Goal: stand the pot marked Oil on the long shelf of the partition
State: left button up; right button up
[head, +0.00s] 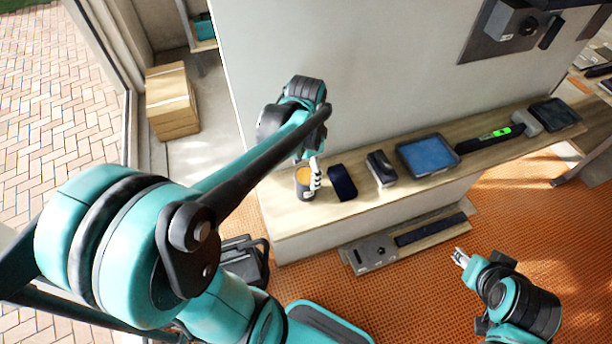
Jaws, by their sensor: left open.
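A small pot (304,180) with a yellowish top stands upright at the left end of the long wooden shelf (290,217) on the partition (350,70). I cannot read a mark on it. My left gripper (316,175) is open, with its pale fingers right at the pot's right side; whether they touch it I cannot tell. My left arm covers part of the shelf's left end. My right gripper (461,257) is low at the right, over the orange floor and away from the shelf; its finger opening is unclear.
Right of the pot on the shelf are a dark flat block (342,182), a black-and-white item (381,168), a blue-topped tray (427,155), a black tool with a green display (495,134) and a dark tray (555,114). A low board (375,252) lies below. Cardboard boxes (171,101) stand at left.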

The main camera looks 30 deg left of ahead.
pick_arm(q)
notch_tip(320, 180, up, 4)
jog(key=shift+r+p, duration=0.2)
jog(key=shift+p, duration=0.25)
jog(key=shift+r, duration=0.25)
jog(key=shift+s+d+r, duration=0.15)
jog(key=shift+d, duration=0.1)
jog(key=s+d+n+t, duration=0.5)
jog(key=d+n+t, duration=0.1)
jog(key=t, duration=0.1)
jog(key=shift+d, duration=0.35)
